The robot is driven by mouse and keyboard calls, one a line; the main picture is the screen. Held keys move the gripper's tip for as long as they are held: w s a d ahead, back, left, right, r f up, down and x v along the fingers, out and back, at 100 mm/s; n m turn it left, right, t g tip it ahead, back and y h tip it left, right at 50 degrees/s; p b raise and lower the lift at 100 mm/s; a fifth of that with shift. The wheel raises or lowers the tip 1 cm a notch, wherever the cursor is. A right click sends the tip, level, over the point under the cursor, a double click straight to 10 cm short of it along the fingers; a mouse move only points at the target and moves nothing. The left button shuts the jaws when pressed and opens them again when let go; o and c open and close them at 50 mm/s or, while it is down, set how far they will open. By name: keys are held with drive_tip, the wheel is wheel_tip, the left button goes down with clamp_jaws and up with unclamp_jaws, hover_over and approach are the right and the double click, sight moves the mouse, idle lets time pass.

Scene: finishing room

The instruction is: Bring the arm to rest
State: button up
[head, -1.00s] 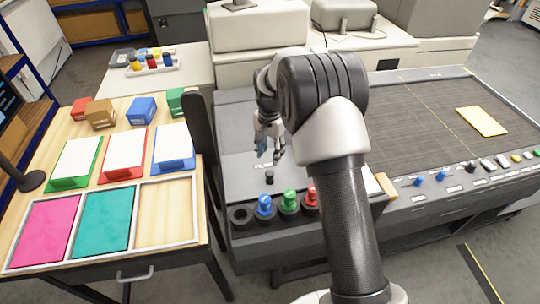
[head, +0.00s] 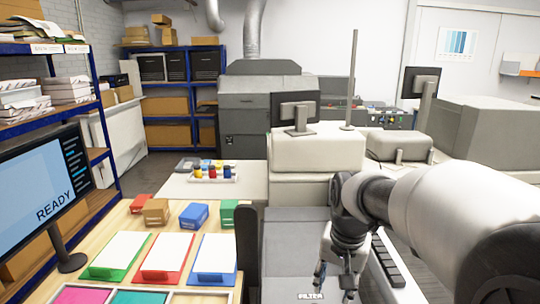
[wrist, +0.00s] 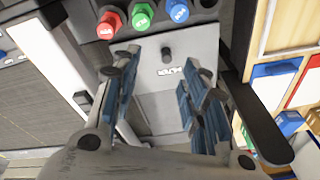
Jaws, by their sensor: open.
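My gripper (head: 334,286) hangs low in the centre right of the head view, pointing down above the grey machine top with the FILTER label (head: 311,296). My arm reaches in from the right edge. In the wrist view my gripper (wrist: 166,68) has its two blue-padded fingers spread, with nothing between them. Beyond the fingers are the grey panel (wrist: 168,105) and a small black knob (wrist: 167,53). I cannot tell the exact gap between fingertips and panel.
Red (wrist: 109,22), green (wrist: 143,14) and blue (wrist: 177,11) knobs sit in a row by the panel. A screen reading READY (head: 42,185) and paper trays (head: 165,255) are at left.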

drive_tip(key=s+f+n+t+b, duration=0.1)
drive_tip(key=s+n+b, duration=0.1)
drive_tip(key=s, duration=0.9)
drive_tip(key=s+f+n+t+b, duration=0.1)
drive_tip(key=s+f+n+b, duration=0.1)
drive_tip(key=s, duration=1)
drive_tip(key=shift+f+n+t+b, duration=0.3)
drive_tip(key=shift+n+b, duration=0.2)
drive_tip(key=shift+b, duration=0.3)
